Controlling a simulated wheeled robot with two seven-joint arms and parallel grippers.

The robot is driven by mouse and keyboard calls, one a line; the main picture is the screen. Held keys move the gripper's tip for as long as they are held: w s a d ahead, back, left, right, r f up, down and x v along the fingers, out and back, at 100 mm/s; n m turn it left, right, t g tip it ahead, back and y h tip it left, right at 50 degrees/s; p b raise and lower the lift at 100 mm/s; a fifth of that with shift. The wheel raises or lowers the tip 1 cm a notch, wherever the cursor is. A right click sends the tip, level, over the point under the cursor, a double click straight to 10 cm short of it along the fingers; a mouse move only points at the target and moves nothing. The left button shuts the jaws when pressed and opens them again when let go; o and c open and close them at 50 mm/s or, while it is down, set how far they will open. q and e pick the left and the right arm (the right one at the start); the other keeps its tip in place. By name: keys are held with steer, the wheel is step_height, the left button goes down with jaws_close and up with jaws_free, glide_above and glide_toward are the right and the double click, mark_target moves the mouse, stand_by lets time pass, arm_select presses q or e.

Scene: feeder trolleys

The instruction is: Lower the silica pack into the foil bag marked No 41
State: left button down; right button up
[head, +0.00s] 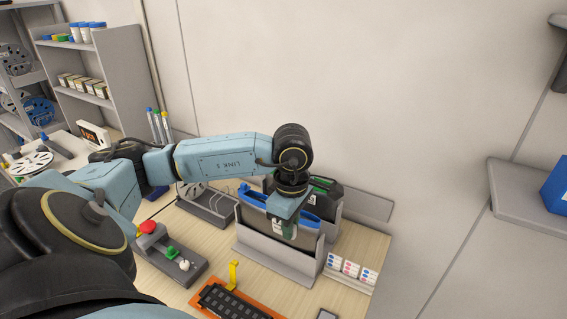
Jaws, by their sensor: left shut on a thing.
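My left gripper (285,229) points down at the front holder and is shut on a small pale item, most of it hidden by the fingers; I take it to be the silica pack. Below and around it, a dark bag with a blue top edge (250,196) stands upright in a grey holder (262,250). A second dark bag with a green-marked top (326,188) stands just behind. No number can be read on either bag, so I cannot tell which is No 41. I cannot tell whether the fingers are inside the front bag's mouth. My right gripper is out of view.
A control box with a red button (148,228) is at left. An orange tray with dark cells (228,303) and a yellow post (233,274) lie in front. Small marked cards (350,268) stand at right. A wire rack (212,207) is left of the holder.

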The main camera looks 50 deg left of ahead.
arm_select(q)
steer(key=w+a, duration=0.1)
steer(key=w, duration=0.2)
steer(key=w+a+b, duration=0.1)
steer(key=w, duration=0.3)
steer(key=w+a+f+b, duration=0.1)
steer(key=w, duration=0.3)
steer(key=shift+w+a+f, duration=0.1)
steer(key=shift+w+a, duration=0.05)
steer(key=shift+a, duration=0.1)
steer(key=shift+w+a+f, duration=0.1)
steer(key=shift+w+f, duration=0.1)
steer(key=shift+w, duration=0.1)
steer(key=shift+f+b, duration=0.7)
steer(key=shift+f, duration=0.25)
steer(key=shift+s+r, duration=0.1)
steer(key=shift+r, duration=0.2)
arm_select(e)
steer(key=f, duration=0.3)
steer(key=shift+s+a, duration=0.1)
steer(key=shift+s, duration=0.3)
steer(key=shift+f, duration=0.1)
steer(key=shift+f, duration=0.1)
